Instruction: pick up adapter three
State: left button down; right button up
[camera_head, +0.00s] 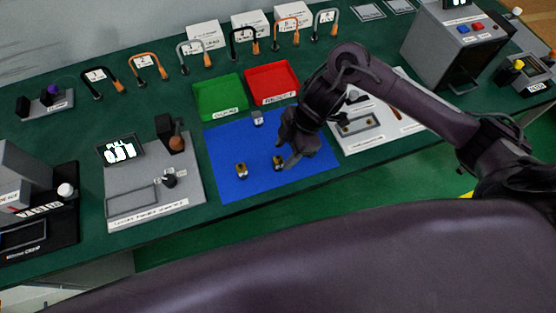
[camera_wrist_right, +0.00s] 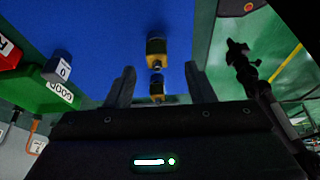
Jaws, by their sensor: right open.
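Two small brass-and-black adapters stand apart on the blue mat, a left one (camera_head: 241,170) and a right one (camera_head: 278,163). A grey adapter (camera_head: 257,118) with a white tag stands near the mat's back edge. Which is adapter three cannot be read. My right gripper (camera_head: 292,158) is over the mat close to the right brass adapter, partly covering it. In the right wrist view, my open fingers (camera_wrist_right: 160,86) have a brass adapter (camera_wrist_right: 157,88) between them in the picture, with no visible grip. Another brass adapter (camera_wrist_right: 156,48) shows beyond. My left gripper is out of view.
A green tray (camera_head: 221,113) and a red tray (camera_head: 272,98) stand behind the blue mat (camera_head: 225,190). A grey fixture board (camera_head: 185,205) lies left, a white board (camera_head: 375,145) right. Curved cables line the back. The mat's front is clear.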

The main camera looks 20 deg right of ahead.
aim_at(279, 157)
jog(key=x, duration=0.3)
jog(key=shift+w+a+r+p, duration=0.1)
jog(key=shift+p, duration=0.3)
jog(key=shift+x, duration=0.85)
jog(key=shift+w, duration=0.1)
jog(key=c, duration=0.8)
grip_shut()
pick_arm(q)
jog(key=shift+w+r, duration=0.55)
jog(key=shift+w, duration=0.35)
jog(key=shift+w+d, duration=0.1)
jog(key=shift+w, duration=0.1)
pick_arm(e)
jog(key=shift+r, duration=0.15)
